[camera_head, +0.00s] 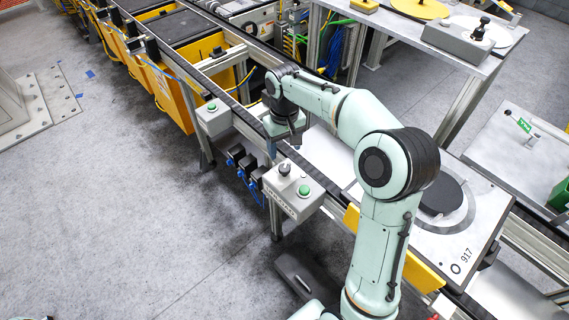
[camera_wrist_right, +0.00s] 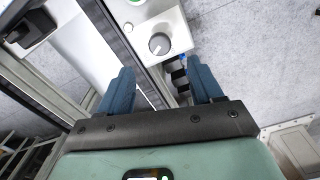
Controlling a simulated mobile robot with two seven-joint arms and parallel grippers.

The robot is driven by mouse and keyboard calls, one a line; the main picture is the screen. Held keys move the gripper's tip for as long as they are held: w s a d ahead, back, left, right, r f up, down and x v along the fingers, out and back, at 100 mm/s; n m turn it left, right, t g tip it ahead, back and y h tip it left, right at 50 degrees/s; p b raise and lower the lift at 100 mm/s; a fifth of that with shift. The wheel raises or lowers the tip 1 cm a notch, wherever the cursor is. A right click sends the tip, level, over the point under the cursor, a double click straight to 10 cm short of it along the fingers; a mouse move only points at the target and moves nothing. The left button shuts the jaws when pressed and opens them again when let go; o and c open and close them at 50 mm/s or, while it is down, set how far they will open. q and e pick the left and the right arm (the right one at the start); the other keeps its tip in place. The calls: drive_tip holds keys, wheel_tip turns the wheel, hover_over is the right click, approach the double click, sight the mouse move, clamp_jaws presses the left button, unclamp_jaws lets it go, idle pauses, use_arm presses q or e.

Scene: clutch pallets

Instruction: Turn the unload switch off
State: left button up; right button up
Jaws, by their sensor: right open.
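The unload switch is a dark rotary knob (camera_head: 285,168) on a grey control box (camera_head: 281,205) with a dark label and a green button (camera_head: 303,190). The box is fixed to the conveyor's side rail. The open fingers also show in the wrist view (camera_wrist_right: 162,80). My left gripper is not in view.
A second grey box (camera_head: 214,118) with a green button sits on the rail at left. Dark connectors with blue plugs (camera_head: 243,163) hang between the boxes. Yellow bins (camera_head: 165,90) line the conveyor. A round dark part (camera_head: 441,195) lies on a pallet at right.

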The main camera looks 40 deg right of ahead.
sight(284, 167)
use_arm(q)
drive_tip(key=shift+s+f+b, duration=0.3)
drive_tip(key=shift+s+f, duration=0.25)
use_arm(e)
wheel_tip(284, 167, down, 9)
drive_tip(key=shift+r, duration=0.15)
drive_tip(key=c, duration=1.1)
drive_tip(key=shift+o, duration=0.2)
drive_tip(key=shift+n, duration=0.3)
drive_tip(key=n, duration=0.5)
drive_tip(key=shift+n+p, duration=0.3)
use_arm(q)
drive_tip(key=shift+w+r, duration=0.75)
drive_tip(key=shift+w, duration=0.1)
use_arm(e)
drive_tip(key=n, duration=0.5)
drive_tip(key=shift+n, duration=0.3)
